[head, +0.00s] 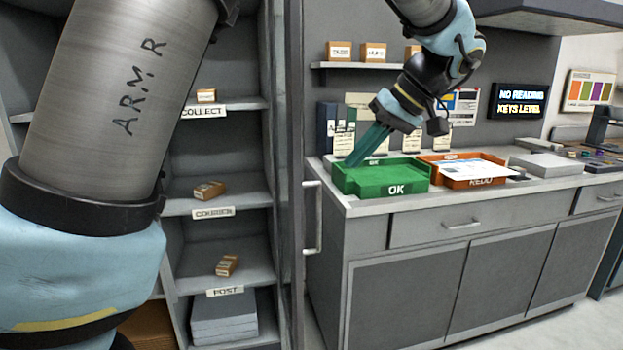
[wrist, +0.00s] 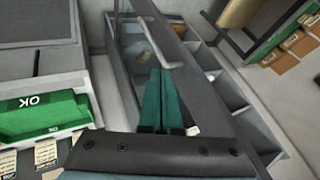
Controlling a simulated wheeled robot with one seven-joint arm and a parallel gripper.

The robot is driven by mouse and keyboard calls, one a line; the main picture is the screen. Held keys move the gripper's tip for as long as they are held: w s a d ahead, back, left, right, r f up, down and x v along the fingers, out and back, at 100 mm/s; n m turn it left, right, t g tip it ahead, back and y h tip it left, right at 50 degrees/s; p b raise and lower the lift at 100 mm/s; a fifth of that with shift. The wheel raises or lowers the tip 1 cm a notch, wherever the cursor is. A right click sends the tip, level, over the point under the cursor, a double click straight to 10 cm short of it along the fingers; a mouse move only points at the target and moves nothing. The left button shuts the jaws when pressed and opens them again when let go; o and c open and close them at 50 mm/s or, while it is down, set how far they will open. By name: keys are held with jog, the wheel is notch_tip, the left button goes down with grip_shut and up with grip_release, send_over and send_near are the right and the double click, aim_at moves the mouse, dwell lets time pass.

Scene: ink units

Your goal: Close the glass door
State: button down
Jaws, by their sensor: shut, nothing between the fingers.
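The glass door (head: 291,190) of the shelf cabinet stands open. In the head view it shows nearly edge-on as a narrow dark frame, with a pale upright handle (head: 318,218) on its right side. In the wrist view its dark frame (wrist: 205,95) runs diagonally, with the handle (wrist: 158,36) near the top. My gripper (head: 352,161) has teal fingers, shut and empty, pointing down and left beside the green tray, to the right of the door. In the wrist view the fingers (wrist: 160,72) overlap the door; I cannot tell whether they touch it.
The cabinet shelves (head: 222,203) hold small brown boxes. A green OK tray (head: 382,190) and an orange REDO tray (head: 476,181) sit on the counter (head: 365,208) right of the door. A wall shelf (head: 360,65) hangs behind my arm. Floor shows at lower right.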

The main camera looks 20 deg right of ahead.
aim_at(301, 199)
jog(key=p+x, duration=0.1)
jog(key=x, duration=0.6)
jog(key=shift+a, duration=0.15)
jog(key=a+p, duration=0.1)
jog(key=a, duration=0.2)
jog(key=shift+w+a+r+p, duration=0.1)
jog(key=shift+w+a+p, duration=0.1)
jog(key=shift+a+p, duration=0.2)
